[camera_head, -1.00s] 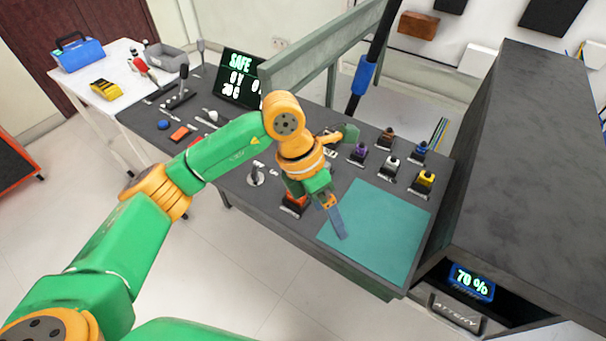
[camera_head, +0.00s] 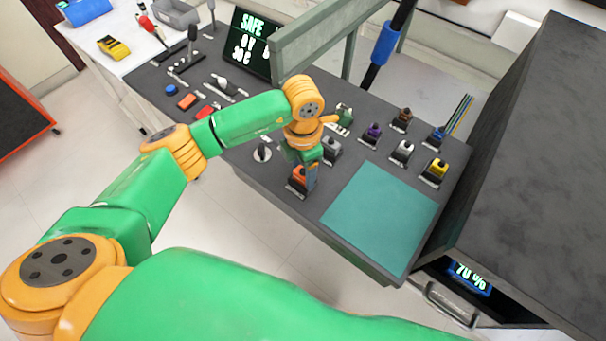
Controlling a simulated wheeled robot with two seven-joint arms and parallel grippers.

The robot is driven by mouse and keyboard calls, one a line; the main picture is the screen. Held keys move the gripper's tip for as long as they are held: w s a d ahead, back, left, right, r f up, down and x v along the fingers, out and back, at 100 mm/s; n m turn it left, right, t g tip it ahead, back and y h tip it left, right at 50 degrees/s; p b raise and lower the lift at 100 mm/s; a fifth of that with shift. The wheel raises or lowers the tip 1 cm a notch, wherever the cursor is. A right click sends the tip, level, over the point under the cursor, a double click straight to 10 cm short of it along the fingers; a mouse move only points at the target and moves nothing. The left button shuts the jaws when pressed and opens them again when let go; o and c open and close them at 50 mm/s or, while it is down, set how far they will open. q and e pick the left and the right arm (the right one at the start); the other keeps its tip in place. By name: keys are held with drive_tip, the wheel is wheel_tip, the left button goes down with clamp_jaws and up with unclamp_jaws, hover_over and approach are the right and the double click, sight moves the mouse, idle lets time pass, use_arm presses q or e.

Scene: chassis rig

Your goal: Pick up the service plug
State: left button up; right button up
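An orange plug (camera_head: 297,175) sits upright in a dark holder near the front edge of the grey bench, left of the teal mat. No readable label shows which plug is the service plug. Several similar plugs stand in holders nearby: grey (camera_head: 331,148), green (camera_head: 344,112), purple (camera_head: 374,131), brown (camera_head: 403,115), white (camera_head: 403,149), blue (camera_head: 437,135) and yellow (camera_head: 437,167). My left gripper (camera_head: 310,178) points down right beside the orange plug and partly covers it. Whether its fingers touch or enclose the plug is hidden. My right gripper is out of view.
The teal mat (camera_head: 380,215) is bare. A grey frame bar (camera_head: 330,32) and a dark post with a blue sleeve (camera_head: 383,42) rise behind the plugs. A tall dark cabinet (camera_head: 530,150) stands right. A screen (camera_head: 248,45) reads SAFE. Switches and levers cover the bench's left part.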

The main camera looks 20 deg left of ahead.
use_arm(q)
drive_tip(key=shift+r, duration=0.1)
drive_tip(key=c, duration=0.9)
